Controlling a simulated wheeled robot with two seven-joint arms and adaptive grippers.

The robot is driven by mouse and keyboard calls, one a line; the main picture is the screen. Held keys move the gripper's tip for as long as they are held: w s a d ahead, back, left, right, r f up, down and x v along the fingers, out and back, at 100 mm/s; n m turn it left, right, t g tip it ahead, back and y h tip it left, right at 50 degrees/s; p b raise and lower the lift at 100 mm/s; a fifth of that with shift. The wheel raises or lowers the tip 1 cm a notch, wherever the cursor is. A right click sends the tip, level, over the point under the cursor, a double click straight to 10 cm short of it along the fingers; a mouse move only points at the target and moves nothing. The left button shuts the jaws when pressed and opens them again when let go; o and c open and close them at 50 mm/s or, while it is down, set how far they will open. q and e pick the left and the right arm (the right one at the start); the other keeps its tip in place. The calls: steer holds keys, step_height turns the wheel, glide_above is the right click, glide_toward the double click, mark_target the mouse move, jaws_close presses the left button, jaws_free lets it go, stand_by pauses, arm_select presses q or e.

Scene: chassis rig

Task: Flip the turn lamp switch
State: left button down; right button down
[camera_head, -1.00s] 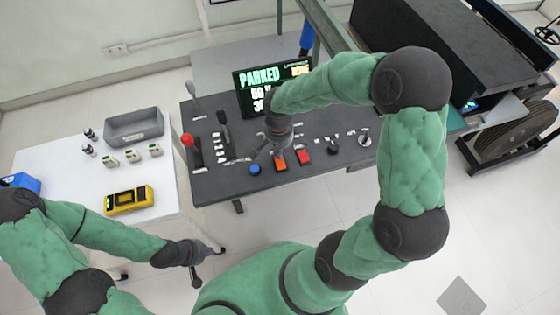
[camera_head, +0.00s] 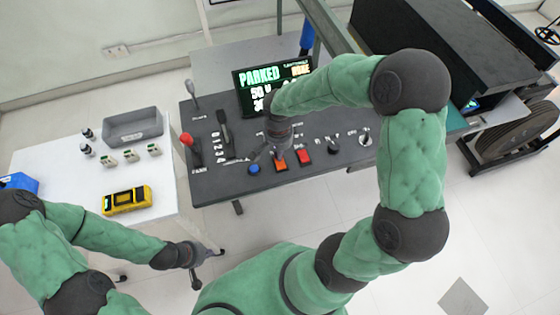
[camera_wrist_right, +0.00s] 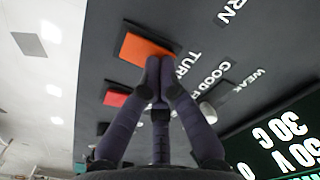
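The orange switch (camera_head: 281,165) lies on the dark console panel, between a blue button and a red switch. In the right wrist view the orange switch (camera_wrist_right: 147,48) is a square block beside the label "TURN". My right gripper (camera_head: 277,152) is just above it in the head view. In the right wrist view the right gripper's fingertips (camera_wrist_right: 160,66) are together, with nothing between them, and overlap the switch's edge. I cannot tell whether they touch it. My left gripper (camera_head: 208,268) is empty with its fingers spread, off the white table's right corner.
A blue button (camera_head: 254,169), a red switch (camera_head: 304,156) and knobs (camera_head: 333,146) stand close by on the console (camera_head: 225,182). Levers (camera_head: 224,128) are at its left. A lit display (camera_head: 254,80) reads "PARKED". The white table (camera_head: 60,170) holds a yellow device (camera_head: 127,199).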

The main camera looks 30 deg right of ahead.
steer(key=shift+f, duration=0.2)
steer(key=shift+r, duration=0.2)
steer(key=shift+r+p, duration=2.4)
steer(key=shift+r, duration=1)
